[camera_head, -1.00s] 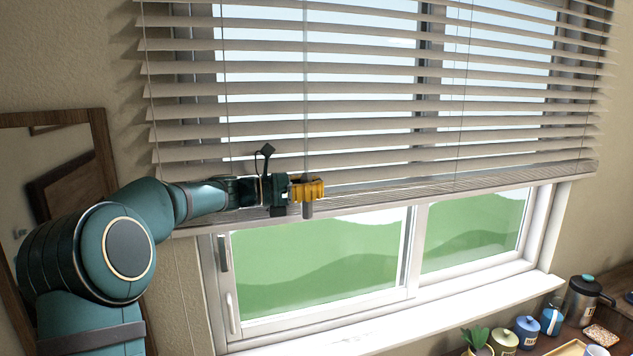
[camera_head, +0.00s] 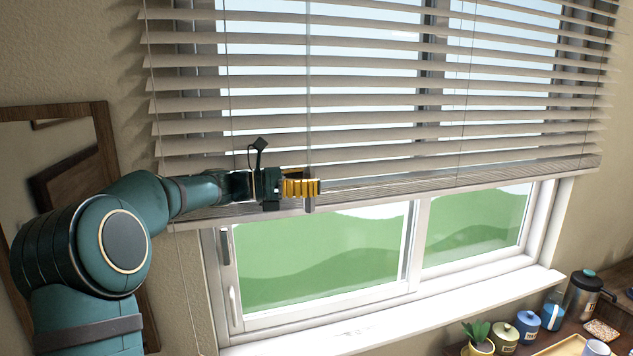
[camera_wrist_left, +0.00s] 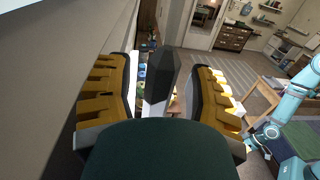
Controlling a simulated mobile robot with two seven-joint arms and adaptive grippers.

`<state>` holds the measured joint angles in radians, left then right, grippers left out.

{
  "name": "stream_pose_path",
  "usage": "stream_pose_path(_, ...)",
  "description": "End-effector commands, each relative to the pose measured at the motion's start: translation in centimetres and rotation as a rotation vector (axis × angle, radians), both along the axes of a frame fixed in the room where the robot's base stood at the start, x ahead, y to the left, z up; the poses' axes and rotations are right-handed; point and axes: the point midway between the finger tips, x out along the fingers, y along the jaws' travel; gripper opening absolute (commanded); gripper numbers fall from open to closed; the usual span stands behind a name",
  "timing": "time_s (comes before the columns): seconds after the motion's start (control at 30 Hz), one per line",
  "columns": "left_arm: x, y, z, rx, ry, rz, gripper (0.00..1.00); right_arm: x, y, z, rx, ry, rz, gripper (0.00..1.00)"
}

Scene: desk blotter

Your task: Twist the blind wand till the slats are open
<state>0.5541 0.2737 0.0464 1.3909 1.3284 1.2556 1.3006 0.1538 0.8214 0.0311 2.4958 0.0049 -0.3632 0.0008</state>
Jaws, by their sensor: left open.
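The blind's slats (camera_head: 290,101) hang across the upper window in the head view, tilted, with sky showing through the gaps between them. The thin clear wand (camera_head: 308,60) hangs in front of them and ends in a grey handle (camera_head: 309,204). My left gripper (camera_head: 303,187), with yellow fingers, is at this handle near the blind's bottom. In the left wrist view the dark handle (camera_wrist_left: 159,78) stands between the open fingers, with a gap visible on both sides. The yellow fingers hide part of the handle in the head view.
Below the blind are the white window frame and sill (camera_head: 400,325). A wood-framed mirror (camera_head: 60,165) is on the wall at left. A potted plant (camera_head: 477,335), several jars and a dark flask (camera_head: 582,297) stand at lower right.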

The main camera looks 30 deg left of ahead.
Motion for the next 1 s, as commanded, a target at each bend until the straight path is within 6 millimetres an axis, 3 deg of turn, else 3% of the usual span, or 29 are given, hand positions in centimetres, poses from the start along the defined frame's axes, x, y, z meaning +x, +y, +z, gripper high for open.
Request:
stream_pose_path(0.3, -4.6, 4.7, 0.0, 0.001, 0.001, 0.004, 0.54, 0.0, 0.0, 0.0, 0.0, 0.0, 0.0, 0.58)
stream_pose_path(0.5, -6.5, 6.6, 0.0, 0.0, 0.0, 0.002, 0.54, 0.0, 0.0, 0.0, 0.0, 0.0, 0.0, 0.58)
stream_pose_path(0.93, -7.2, 7.3, 0.0, 0.0, 0.0, 0.0, 0.54, 0.0, 0.0, 0.0, 0.0, 0.0, 0.0, 0.58)
stream_pose_path(1.0, -7.2, 7.3, -0.1, 0.001, 0.001, 0.0, 0.54, 0.0, 0.0, 0.0, 0.0, 0.0, 0.0, 0.54)
